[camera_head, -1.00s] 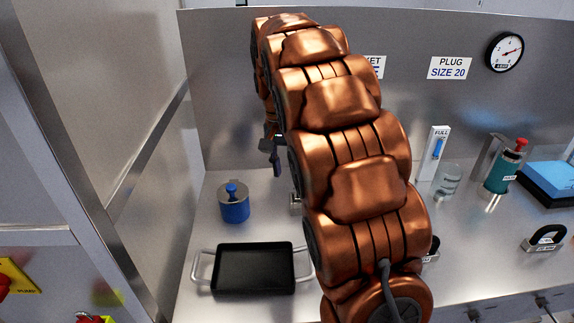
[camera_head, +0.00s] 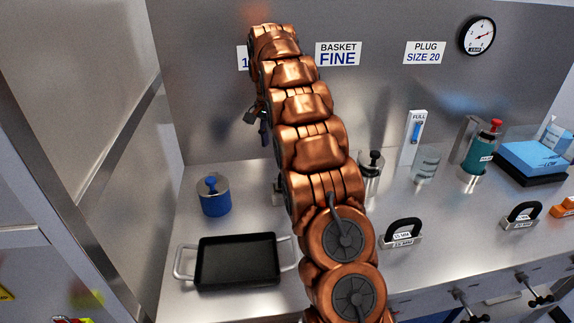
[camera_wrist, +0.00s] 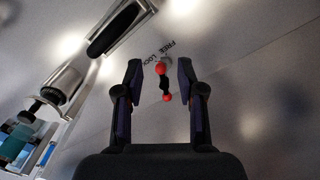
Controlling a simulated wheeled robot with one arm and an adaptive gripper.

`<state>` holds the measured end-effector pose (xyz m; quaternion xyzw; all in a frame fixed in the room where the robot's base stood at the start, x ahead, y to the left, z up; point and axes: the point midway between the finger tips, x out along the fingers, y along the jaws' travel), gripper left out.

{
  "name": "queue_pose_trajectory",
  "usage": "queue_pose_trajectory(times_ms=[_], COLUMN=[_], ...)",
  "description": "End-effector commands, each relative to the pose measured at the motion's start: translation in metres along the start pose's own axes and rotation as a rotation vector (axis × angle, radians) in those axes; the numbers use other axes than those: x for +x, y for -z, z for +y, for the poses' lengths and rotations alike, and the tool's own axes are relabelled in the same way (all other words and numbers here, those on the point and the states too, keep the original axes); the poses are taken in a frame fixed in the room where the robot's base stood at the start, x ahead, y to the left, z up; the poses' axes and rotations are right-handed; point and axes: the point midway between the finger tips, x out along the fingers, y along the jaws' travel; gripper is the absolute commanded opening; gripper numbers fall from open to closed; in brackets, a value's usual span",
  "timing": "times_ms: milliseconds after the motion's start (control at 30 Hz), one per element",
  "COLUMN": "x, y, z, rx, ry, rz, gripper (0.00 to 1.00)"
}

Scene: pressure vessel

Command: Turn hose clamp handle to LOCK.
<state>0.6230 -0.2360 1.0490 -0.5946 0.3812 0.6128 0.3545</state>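The hose clamp handle (camera_wrist: 164,83) shows in the wrist view as a small black bar with red ends. It sits on a grey metal surface, beside the printed words FREE (camera_wrist: 167,47) and LOCK (camera_wrist: 152,58). The exact direction it points to is hard to tell. My gripper (camera_wrist: 159,72) is open, with one dark finger on each side of the handle in the picture; no contact shows. In the head view, my gripper (camera_head: 257,122) is partly hidden behind my copper arm, and the handle is not visible.
In the wrist view, a metal piece with a dark slot (camera_wrist: 110,32) and a teal bottle (camera_wrist: 15,143) lie to the left. In the head view, a black tray (camera_head: 238,262), a blue-based pot (camera_head: 214,197) and black-handled weights (camera_head: 402,234) stand on the counter.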

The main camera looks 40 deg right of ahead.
Motion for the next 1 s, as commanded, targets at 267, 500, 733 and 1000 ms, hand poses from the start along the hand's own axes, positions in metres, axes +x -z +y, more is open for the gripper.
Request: queue_pose_trajectory(times_ms=[267, 500, 733, 1000], x=[0.036, 0.060, 0.067, 0.077], y=[0.054, 0.084, 0.093, 0.093], z=[-0.006, -0.003, -0.002, -0.003], rx=[0.124, 0.211, 0.237, 0.236], ry=[0.025, 0.040, 0.046, 0.046], rz=[-0.003, -0.005, -0.002, -0.003], gripper=[0.39, 0.39, 0.39, 0.39])
